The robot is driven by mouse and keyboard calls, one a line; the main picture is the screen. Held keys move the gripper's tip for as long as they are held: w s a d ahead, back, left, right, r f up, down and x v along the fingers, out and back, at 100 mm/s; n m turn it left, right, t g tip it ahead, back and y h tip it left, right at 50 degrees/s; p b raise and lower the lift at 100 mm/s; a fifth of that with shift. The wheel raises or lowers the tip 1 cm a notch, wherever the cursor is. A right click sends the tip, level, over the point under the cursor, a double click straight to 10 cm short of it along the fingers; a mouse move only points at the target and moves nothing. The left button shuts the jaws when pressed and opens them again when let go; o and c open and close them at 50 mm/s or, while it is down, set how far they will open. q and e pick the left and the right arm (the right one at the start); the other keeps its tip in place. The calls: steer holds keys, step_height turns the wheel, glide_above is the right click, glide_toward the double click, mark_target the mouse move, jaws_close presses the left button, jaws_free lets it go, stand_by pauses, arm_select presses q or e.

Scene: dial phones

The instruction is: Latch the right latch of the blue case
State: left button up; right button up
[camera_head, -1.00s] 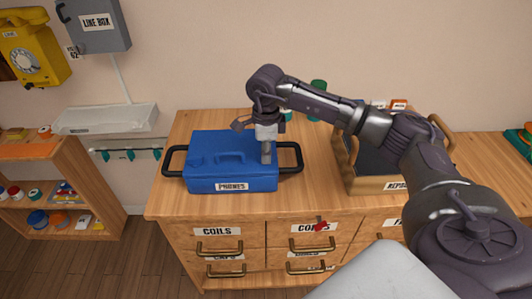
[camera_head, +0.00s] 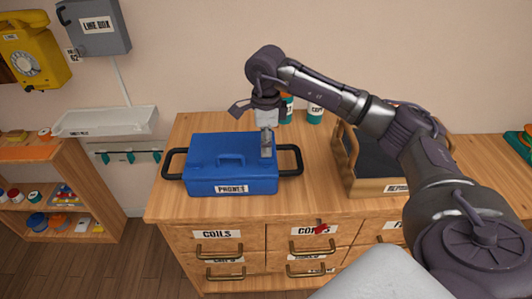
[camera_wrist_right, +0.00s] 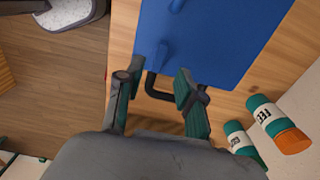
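The blue case (camera_head: 215,162), labelled PHONES, sits closed on the wooden cabinet, with a black side handle at each end. My right gripper (camera_head: 267,152) points down over the case's right end. A small blue raised piece, seemingly the right latch (camera_wrist_right: 158,56), shows near the case edge ahead of the gap. In the head view the gripper hides this spot. My left gripper is not in view.
An open wooden box (camera_head: 382,187) stands right of the case. The cabinet top (camera_head: 318,190) is clear between case and box. A yellow phone (camera_head: 34,52) hangs at left.

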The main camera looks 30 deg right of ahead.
mark_target(266, 159)
step_height(266, 159, up, 7)
stand_by(0.3)
stand_by(0.4)
